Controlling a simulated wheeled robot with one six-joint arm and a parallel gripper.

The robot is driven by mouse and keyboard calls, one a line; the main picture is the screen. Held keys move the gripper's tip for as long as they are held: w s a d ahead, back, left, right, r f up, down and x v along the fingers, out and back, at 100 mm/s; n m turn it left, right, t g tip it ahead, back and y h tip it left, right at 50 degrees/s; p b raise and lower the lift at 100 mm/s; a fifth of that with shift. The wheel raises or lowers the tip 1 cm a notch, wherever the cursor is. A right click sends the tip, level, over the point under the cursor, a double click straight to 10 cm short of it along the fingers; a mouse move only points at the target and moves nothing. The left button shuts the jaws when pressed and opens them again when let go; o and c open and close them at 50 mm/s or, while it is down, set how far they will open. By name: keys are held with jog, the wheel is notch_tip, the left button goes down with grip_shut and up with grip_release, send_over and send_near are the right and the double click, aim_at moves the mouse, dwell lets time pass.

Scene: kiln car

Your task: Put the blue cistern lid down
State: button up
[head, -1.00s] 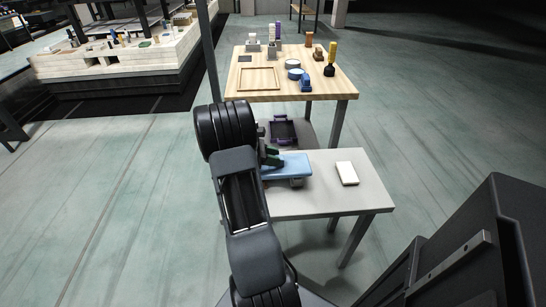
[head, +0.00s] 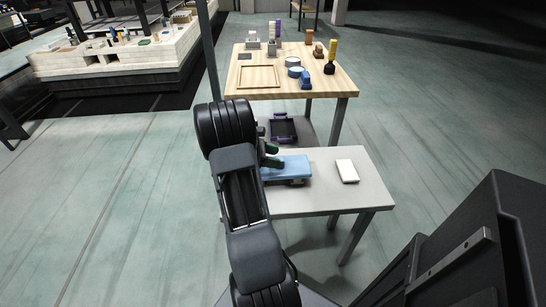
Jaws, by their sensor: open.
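The blue cistern lid (head: 291,168) lies flat on the grey table, over something darker that shows under its front edge. My gripper (head: 273,155) has green fingers at the lid's left back end. It is open; how close the fingers are to the lid is partly hidden by my arm. The left end of the lid is also hidden behind my arm.
A white block (head: 347,171) lies on the grey table (head: 340,197) right of the lid. Behind is a wooden table (head: 290,88) with small tools, tins and a frame. A dark tray with purple handles (head: 283,128) sits between the tables.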

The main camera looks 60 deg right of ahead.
jog(key=shift+r, duration=0.5)
jog(key=p+v, duration=0.3)
jog(key=v, duration=0.9)
jog(key=s+a+r+m+t+y, duration=0.1)
jog(key=a+t, duration=0.3)
jog(key=a, duration=0.6)
jog(key=s+a+r+m+t+y, duration=0.2)
jog(key=s+a+m+t+y, duration=0.1)
jog(key=a, duration=0.8)
jog(key=s+a+r+m+t+y, duration=0.1)
jog(key=a+m+t+y, duration=0.2)
jog(key=a+t, duration=0.3)
jog(key=a+y, duration=0.1)
jog(key=a, duration=0.3)
jog(key=shift+s+a+r+m+t, duration=0.3)
jog(key=shift+s+t, duration=0.1)
notch_tip(320, 180, up, 20)
jog(key=p, duration=1.7)
jog(key=shift+t+p, duration=0.35)
jog(key=shift+t, duration=0.05)
